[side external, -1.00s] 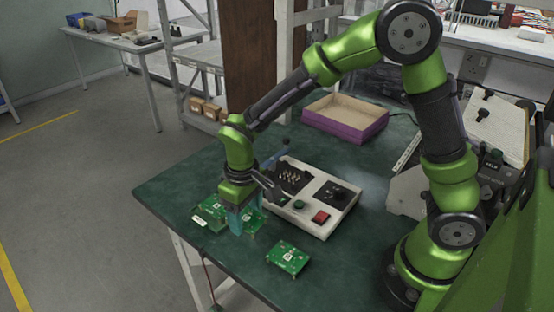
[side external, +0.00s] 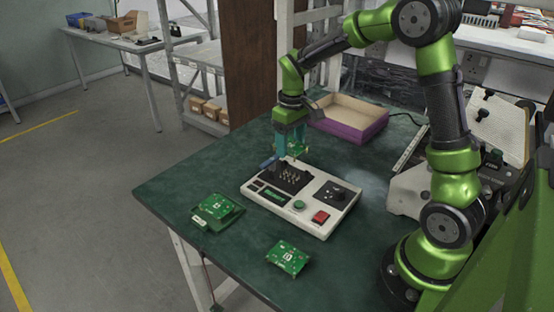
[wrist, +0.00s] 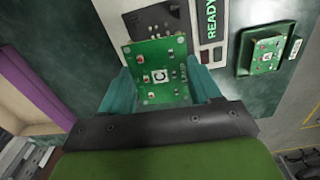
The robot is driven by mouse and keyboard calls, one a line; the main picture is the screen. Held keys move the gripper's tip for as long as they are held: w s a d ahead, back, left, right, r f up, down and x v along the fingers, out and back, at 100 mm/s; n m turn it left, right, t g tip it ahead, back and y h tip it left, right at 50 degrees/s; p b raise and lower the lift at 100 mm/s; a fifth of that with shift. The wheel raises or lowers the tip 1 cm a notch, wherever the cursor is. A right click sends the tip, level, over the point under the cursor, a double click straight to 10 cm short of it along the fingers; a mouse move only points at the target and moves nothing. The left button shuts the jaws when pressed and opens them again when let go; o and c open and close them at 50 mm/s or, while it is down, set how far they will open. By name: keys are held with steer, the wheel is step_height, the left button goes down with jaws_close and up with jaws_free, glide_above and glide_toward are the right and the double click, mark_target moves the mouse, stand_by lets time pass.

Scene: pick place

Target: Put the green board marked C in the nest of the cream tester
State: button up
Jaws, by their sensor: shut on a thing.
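My gripper (side external: 292,146) is shut on the green board marked C (side external: 298,149), held in the air above the far left end of the cream tester (side external: 320,223). In the wrist view the board (wrist: 159,90) sits between the two teal fingers (wrist: 160,92), its C label facing the camera. The tester's nest (side external: 288,178) is a dark area with several upright pins. It is empty, and in the wrist view the board partly covers the tester (wrist: 116,22). The tester's screen (wrist: 211,22) reads READY.
A third green board (side external: 288,257) lies near the front edge. A purple-sided, open tray (side external: 347,127) stands behind the tester.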

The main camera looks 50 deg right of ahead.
steer(key=shift+a+n, duration=0.15)
steer(key=shift+n, duration=0.25)
steer(key=shift+f, duration=0.2)
glide_above(289, 178)
steer(key=shift+f, duration=3.2)
steer(key=shift+f, duration=0.8)
steer(key=o, duration=0.9)
steer(key=c, duration=0.3)
